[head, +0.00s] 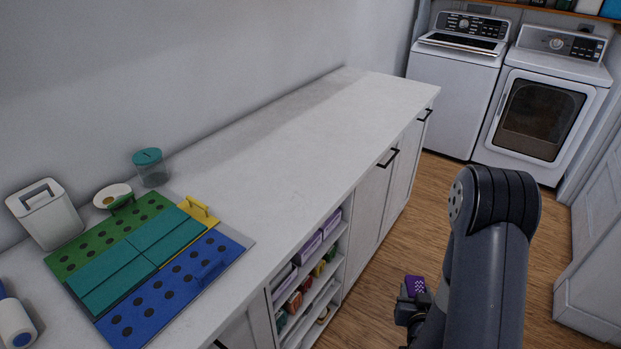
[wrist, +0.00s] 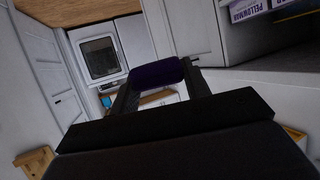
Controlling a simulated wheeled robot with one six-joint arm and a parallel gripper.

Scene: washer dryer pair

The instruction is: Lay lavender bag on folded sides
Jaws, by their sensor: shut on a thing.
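My gripper (head: 408,306) is low in front of the cabinets, out over the floor and below counter height. It is shut on a small purple bag with pale dots (head: 416,286), the lavender bag. In the wrist view the dark purple bag (wrist: 156,74) sits between the two fingertips. On the counter at left lies a folding board with a green dotted panel (head: 83,254) and a blue dotted panel (head: 140,318). A teal piece (head: 107,280) with dark seams, seemingly the folded sides, lies between them. The bag is well apart from it.
A yellow handled flap (head: 203,221) is at the board's right end. A white bin (head: 45,215), a small dish (head: 112,195) and a teal-lidded jar (head: 150,168) stand behind it. The counter (head: 310,130) is clear to the right. Open shelves (head: 312,290) hold boxes below.

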